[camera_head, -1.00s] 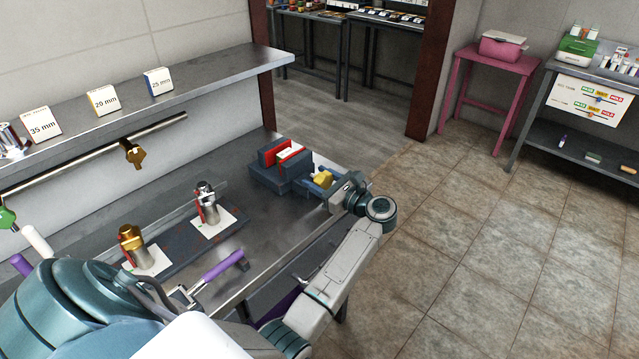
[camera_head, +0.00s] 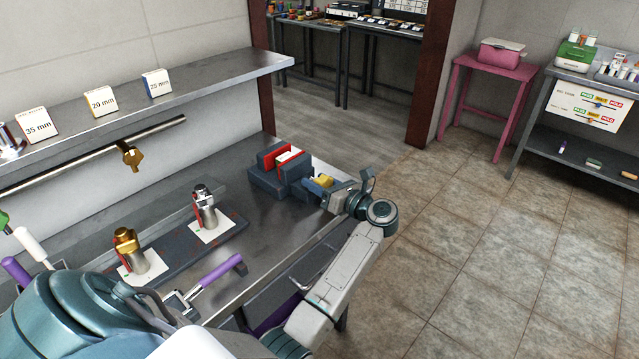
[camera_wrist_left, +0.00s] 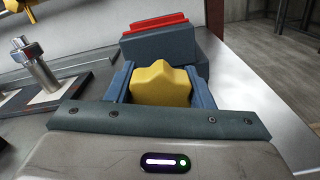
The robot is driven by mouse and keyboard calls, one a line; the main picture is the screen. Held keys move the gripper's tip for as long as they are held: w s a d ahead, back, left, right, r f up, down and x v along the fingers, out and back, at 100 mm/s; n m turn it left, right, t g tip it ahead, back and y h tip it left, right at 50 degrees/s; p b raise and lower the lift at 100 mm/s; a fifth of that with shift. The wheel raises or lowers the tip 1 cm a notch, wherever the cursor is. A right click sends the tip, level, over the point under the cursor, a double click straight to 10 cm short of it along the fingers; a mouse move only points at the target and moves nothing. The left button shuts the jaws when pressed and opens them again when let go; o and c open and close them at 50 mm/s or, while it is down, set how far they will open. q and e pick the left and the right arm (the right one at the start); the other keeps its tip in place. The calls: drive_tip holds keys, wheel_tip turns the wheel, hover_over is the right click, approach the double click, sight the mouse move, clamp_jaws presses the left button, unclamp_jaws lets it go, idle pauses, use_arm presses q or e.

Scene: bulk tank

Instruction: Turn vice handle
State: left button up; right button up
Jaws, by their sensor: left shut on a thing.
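The vice (camera_head: 270,181) is a dark blue-grey block with red jaw faces on the steel bench, with a pale piece between its jaws. Its yellow, lobed handle (camera_head: 324,181) faces the front right end of the bench. My left gripper (camera_head: 328,185) is shut on the handle. In the left wrist view, the yellow handle (camera_wrist_left: 161,84) sits between the two blue fingers (camera_wrist_left: 160,88), with the vice (camera_wrist_left: 160,45) right behind it. The handle's underside is hidden. My right gripper is not in view.
Two metal cylinders, one gold-topped (camera_head: 131,254) and one silver (camera_head: 206,208), stand on a dark plate left of the vice. A purple bar (camera_head: 215,272) is at the bench's front edge. A shelf (camera_head: 215,75) with size cards runs above. Tiled floor at right is clear.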

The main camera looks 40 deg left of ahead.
use_arm(q)
drive_tip(key=o, duration=1)
drive_tip(key=shift+c, duration=0.2)
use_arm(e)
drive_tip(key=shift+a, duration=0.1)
use_arm(q)
drive_tip(key=shift+d, duration=0.25)
drive_tip(key=d+b, duration=0.3)
drive_tip(key=d, duration=0.7)
drive_tip(key=shift+s+d, duration=0.2)
drive_tip(key=shift+s, duration=0.2)
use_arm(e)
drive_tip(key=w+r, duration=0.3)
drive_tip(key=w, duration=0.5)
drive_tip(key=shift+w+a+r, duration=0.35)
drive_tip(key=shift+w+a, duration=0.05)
